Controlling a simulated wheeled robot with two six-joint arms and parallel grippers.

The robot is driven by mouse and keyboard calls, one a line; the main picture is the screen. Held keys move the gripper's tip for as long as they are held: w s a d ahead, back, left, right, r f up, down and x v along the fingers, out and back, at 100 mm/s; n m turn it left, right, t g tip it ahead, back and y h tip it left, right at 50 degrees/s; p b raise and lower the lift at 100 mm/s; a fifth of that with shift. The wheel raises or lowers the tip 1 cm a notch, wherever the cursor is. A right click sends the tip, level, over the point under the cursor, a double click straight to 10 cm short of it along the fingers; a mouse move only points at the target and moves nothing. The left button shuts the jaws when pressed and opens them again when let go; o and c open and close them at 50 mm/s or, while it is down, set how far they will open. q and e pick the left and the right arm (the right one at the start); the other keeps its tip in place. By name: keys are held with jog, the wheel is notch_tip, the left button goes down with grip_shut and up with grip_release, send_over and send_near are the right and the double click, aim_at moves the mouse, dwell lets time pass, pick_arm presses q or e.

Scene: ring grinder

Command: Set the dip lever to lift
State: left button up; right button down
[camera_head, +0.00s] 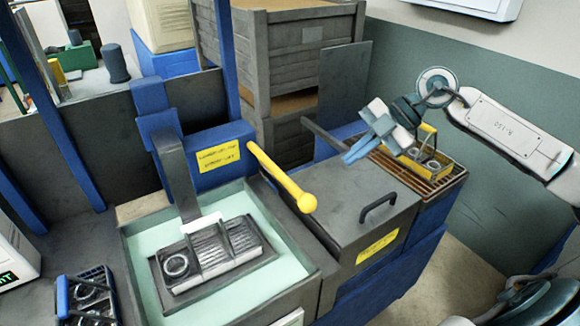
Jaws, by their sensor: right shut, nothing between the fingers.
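The yellow dip lever (278,173) runs from the blue housing down and to the right, ending in a round knob. The housing carries a yellow label (219,156). A dark arm (175,178) comes down from the blue column to a carrier (212,254) holding a ring, in or just over the pale green bath (150,285). My right gripper (350,158) is shut and empty, to the right of the lever knob and above it in the picture, clear of it. My left gripper is not in view.
A grey lidded box (345,215) with a black handle (378,208) stands right of the lever. Behind it is a rack (452,182) with a yellow ring holder. A blue tray of rings (63,300) is at lower left. Wooden crates (290,55) stand behind.

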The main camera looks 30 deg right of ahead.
jog(key=m+p, duration=0.1)
jog(key=p, duration=0.4)
send_over(304, 203)
jog(key=s+d, duration=0.2)
jog(key=shift+f, duration=3.3)
jog(key=f, duration=0.2)
jog(key=w+d+f+p, duration=0.1)
jog(key=shift+f, duration=0.25)
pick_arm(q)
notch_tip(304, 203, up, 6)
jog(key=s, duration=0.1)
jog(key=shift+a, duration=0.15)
pick_arm(e)
jog(key=shift+w+f, duration=0.1)
jog(key=shift+f, duration=0.05)
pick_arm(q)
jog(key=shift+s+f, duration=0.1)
